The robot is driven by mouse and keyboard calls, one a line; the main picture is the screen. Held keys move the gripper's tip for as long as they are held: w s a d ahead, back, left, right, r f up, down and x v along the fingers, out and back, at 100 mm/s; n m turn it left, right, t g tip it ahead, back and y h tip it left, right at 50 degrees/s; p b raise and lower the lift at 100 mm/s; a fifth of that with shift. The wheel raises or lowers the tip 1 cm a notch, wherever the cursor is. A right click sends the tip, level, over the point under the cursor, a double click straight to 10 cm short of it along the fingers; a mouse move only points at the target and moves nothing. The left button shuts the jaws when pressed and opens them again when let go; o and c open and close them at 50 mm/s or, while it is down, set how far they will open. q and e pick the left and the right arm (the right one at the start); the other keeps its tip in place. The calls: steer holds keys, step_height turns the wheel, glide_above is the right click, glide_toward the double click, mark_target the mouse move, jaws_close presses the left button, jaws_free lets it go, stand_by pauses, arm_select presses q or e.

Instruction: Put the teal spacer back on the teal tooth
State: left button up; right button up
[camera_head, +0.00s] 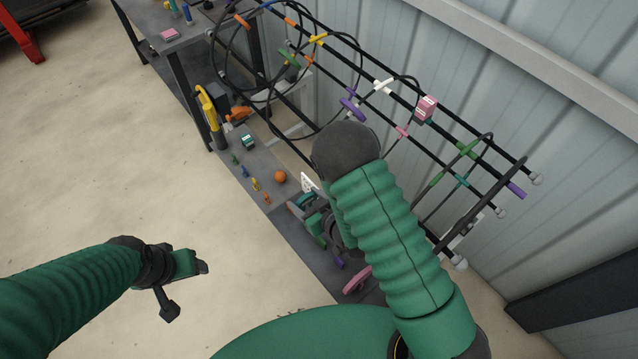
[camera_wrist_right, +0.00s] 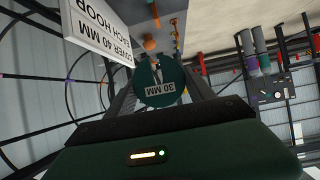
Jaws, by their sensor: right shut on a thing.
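My right gripper (camera_wrist_right: 162,90) is shut on a dark teal round spacer (camera_wrist_right: 170,70) with a white "30 MM" label, seen between the two fingers in the right wrist view. In the head view my right gripper (camera_head: 318,218) is low over the bench, partly hidden by my forearm. A teal edge (camera_head: 306,200) shows there beside a white sign. I cannot pick out the teal tooth for certain. My left gripper (camera_head: 203,267) hangs over bare floor, away from the bench; its finger gap is not clear.
The bench (camera_head: 262,158) carries small coloured pegs (camera_head: 255,184) and an orange ball (camera_head: 280,177). The white sign (camera_wrist_right: 98,30) stands close to my right gripper. A black bar cage (camera_head: 370,95) with coloured clips runs along the wall. Open floor (camera_head: 110,150) lies left.

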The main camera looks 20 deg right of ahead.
steer(key=shift+s+a+f+n, duration=0.15)
steer(key=shift+a+f+n, duration=0.2)
steer(key=shift+f, duration=0.35)
steer(key=shift+r, duration=0.1)
step_height(320, 180, down, 6)
steer(key=b, duration=0.5)
steer(key=shift+f, duration=0.25)
steer(key=shift+s+f, duration=0.1)
steer(key=shift+f, duration=0.05)
steer(key=shift+f, duration=0.35)
steer(key=shift+f, duration=0.15)
stand_by(0.5)
steer(key=shift+f, duration=0.55)
